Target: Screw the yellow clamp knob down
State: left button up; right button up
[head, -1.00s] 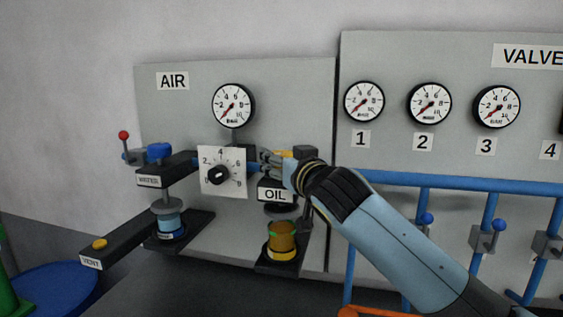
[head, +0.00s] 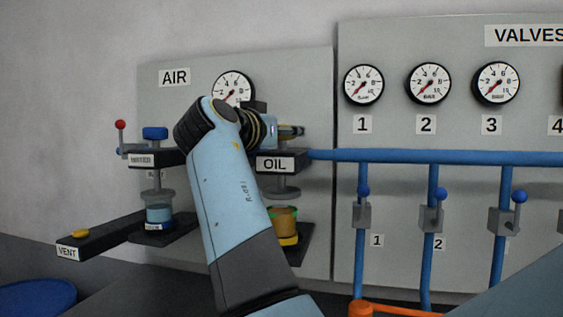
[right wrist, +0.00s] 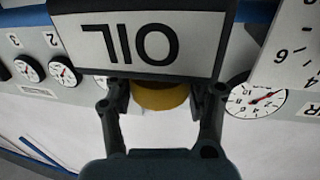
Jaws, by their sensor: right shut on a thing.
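The yellow clamp knob (right wrist: 160,97) shows in the right wrist view, partly hidden behind the OIL-labelled block (right wrist: 140,40). My right gripper (right wrist: 163,98) has a finger on each side of the knob and is shut on it. In the head view the right gripper (head: 293,131) points right just above the OIL block (head: 278,162), and its fingers mostly hide the knob. Under the block is a grey clamp disc (head: 283,192). Below that is an amber bowl (head: 284,220) with a green rim, partly behind my right arm. I cannot tell whether disc and bowl touch. My left gripper is not in view.
To the left are a blue-knobbed block (head: 155,134), a blue bowl (head: 159,216) and the VENT arm (head: 110,233) with a yellow button. The AIR gauge (head: 233,87) is partly behind my wrist. A blue pipe (head: 430,156) runs right with several valves below.

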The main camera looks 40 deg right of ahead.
jog(key=m+g+b, duration=0.3)
jog(key=g+b, duration=0.1)
jog(key=g, duration=0.1)
jog(key=m+g+b, duration=0.3)
jog(key=g+b, duration=0.1)
jog(key=m+g+h+b, duration=0.1)
jog(key=m+g+b, duration=0.2)
jog(key=g+b, duration=0.2)
jog(key=shift+f+m+g, duration=0.3)
jog(key=shift+r+m+g+b, duration=0.2)
jog(key=shift+m+g+b, duration=0.2)
jog(key=shift+g+b, duration=0.3)
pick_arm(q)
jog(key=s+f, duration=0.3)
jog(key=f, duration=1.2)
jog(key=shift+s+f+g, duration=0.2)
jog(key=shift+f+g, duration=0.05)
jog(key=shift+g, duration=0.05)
pick_arm(e)
jog(key=o, duration=1.1)
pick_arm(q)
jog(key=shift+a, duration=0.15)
pick_arm(e)
jog(key=shift+o, duration=0.4)
jog(key=shift+r, duration=0.1)
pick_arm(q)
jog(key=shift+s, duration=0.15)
